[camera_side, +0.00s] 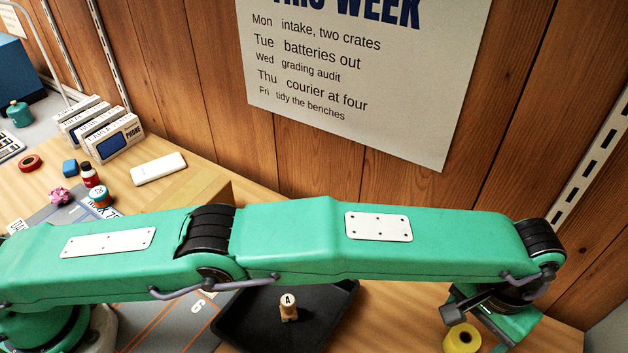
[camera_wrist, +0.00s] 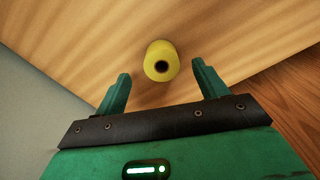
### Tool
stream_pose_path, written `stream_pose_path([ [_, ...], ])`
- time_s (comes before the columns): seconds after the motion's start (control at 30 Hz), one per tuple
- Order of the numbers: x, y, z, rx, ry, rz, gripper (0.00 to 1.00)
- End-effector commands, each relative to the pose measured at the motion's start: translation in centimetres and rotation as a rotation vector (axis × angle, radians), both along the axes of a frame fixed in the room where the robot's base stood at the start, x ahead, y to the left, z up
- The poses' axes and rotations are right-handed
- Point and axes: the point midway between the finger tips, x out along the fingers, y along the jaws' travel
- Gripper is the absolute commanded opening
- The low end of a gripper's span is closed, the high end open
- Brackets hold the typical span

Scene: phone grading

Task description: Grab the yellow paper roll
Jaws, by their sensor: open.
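The yellow paper roll (camera_side: 462,338) stands on the wooden bench at the lower right of the side view, partly cut off by the bottom edge. In the wrist view the yellow paper roll (camera_wrist: 161,61) shows its dark core hole, ahead of and roughly between the two fingers. My gripper (camera_wrist: 160,82) is open, with a green finger on each side and nothing held. In the side view my gripper (camera_side: 478,318) hangs at the end of the outstretched green arm, close to the roll. Whether the fingers touch the roll is unclear.
A black tray (camera_side: 335,318) holds a wooden piece marked A (camera_side: 288,306). White phone boxes (camera_side: 110,138), a white slab (camera_side: 158,168) and small items stand at the left. The wooden wall (camera_side: 200,70) with a poster rises behind. Bench around the roll looks bare.

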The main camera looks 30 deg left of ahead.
Motion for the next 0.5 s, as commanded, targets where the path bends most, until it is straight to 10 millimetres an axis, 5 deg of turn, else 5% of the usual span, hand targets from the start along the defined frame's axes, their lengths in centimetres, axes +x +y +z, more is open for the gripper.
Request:
stream_pose_path([
  [0.23,0.0,0.0,-0.7,0.001,0.001,0.0,0.72],
  [0.5,0.1,0.1,-3.7,0.002,0.001,0.0,0.72],
])
